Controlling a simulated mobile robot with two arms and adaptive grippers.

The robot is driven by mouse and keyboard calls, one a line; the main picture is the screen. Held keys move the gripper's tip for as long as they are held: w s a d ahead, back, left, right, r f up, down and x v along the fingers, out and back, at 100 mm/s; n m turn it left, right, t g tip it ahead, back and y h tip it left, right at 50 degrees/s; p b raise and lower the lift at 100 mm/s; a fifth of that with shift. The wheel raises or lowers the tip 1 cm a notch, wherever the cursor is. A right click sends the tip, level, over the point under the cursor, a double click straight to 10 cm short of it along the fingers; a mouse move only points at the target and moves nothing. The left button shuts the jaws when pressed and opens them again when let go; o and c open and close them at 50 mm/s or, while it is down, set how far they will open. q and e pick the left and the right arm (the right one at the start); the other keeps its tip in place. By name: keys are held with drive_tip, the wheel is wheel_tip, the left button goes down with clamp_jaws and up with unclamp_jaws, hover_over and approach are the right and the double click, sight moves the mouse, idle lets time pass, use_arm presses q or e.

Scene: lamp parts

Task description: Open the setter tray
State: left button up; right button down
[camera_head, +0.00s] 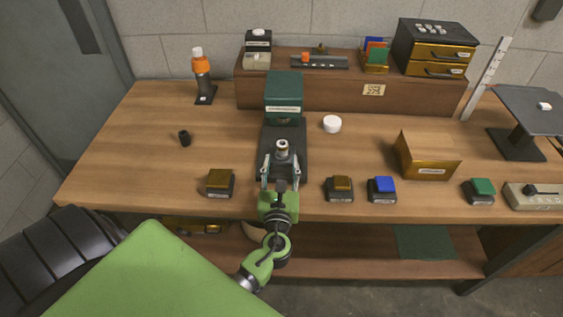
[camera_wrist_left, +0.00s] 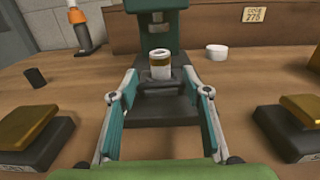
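A green press-like device (camera_head: 284,88) with a black base (camera_head: 293,133) stands at the middle of the bench. It also shows in the wrist view (camera_wrist_left: 152,30). A small white cylinder with a brass-coloured top (camera_wrist_left: 160,62) stands upright on a dark block on that base. I cannot tell for sure which part is the setter tray. My left gripper (camera_head: 280,168) is in front of the device, pointing at it. Its fingers are spread wide, with the cylinder beyond and between them and nothing held. My right gripper is not in view.
Brass-topped button boxes (camera_head: 220,180) (camera_head: 341,184) flank the gripper, with a blue one (camera_head: 383,185) farther right. An open brass bin (camera_head: 428,165) stands at right. A white cap (camera_head: 332,124) and a black cup (camera_head: 184,138) lie on the bench. The left bench area is mostly clear.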

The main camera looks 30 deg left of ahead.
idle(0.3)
use_arm(q)
drive_tip(key=shift+s+d+f, duration=0.1)
drive_tip(key=shift+s, duration=0.15)
drive_tip(key=v, duration=1.1)
drive_tip(key=shift+s+d, duration=0.15)
drive_tip(key=shift+s, duration=0.05)
